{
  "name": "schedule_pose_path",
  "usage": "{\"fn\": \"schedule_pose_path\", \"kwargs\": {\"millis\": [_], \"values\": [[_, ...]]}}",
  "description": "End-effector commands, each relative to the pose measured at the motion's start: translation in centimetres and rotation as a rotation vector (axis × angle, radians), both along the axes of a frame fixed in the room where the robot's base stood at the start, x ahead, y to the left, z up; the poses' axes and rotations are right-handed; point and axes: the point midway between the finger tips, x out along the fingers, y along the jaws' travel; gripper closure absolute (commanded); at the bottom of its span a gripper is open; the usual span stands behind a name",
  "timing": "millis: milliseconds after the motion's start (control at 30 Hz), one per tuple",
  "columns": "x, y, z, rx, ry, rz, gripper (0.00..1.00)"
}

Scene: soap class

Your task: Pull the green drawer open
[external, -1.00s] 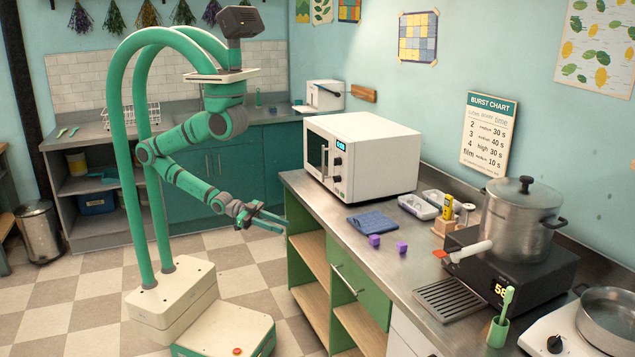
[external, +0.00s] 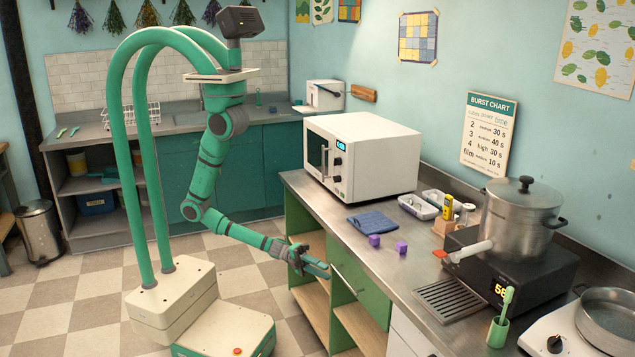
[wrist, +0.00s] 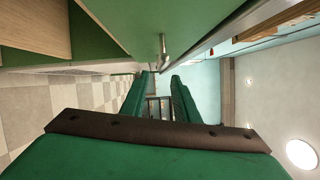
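The green drawer (external: 370,289) is in the counter's front in the external view, and its front looks flush with the cabinet. Its thin metal handle (external: 348,284) slants across the upper part of the front. My gripper (external: 319,268) is just left of the handle, close to the drawer front. In the wrist view my gripper's two green fingers (wrist: 163,92) are apart with nothing held between them. The green front (wrist: 150,22) fills the top of that view, with the handle (wrist: 163,48) beyond the fingertips. Contact with the handle cannot be seen.
Open wooden shelves (external: 314,306) lie beside and below the drawer. The counter (external: 345,237) above carries a microwave (external: 365,155), a blue cloth (external: 372,221) and two purple cubes. The checkered floor (external: 270,285) in front of the cabinet is clear.

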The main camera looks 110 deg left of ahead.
Motion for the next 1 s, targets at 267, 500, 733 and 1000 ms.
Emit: {"fn": "schedule_pose_path", "kwargs": {"millis": [267,500,733,1000], "values": [[3.5,-1.5,0.5,-0.002,-0.004,-0.002,0.72],[7.2,-3.1,0.7,-0.002,-0.002,-0.002,0.72],[9.3,-3.9,0.8,-0.003,0.000,0.000,0.72],[9.6,-4.1,0.8,-0.003,0.001,0.000,0.72]]}}
